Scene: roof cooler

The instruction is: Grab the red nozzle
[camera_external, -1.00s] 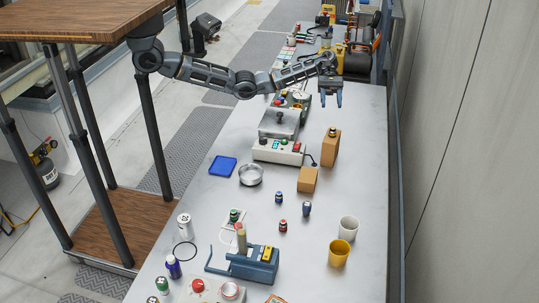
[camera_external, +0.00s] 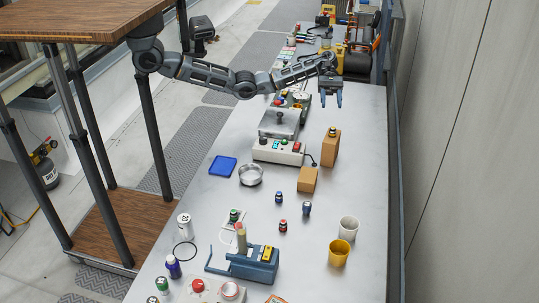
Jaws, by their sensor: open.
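A small red piece with a dark top (camera_external: 283,226), which looks like the red nozzle, stands on the grey worktable (camera_external: 345,185) near the middle of the picture. Two similar small blue pieces stand close by, one behind it (camera_external: 279,197) and one to its right (camera_external: 306,209). My gripper (camera_external: 331,102) hangs above the far part of the table with its fingers pointing down, apart and empty. It is well behind the red piece and a little to its right, touching nothing.
Cardboard boxes (camera_external: 308,180) and a device with a metal plate (camera_external: 277,150) stand between my gripper and the small pieces. A yellow cup (camera_external: 339,253) and a white cup (camera_external: 348,228) stand at front right. A blue-grey fixture (camera_external: 250,266) is in front.

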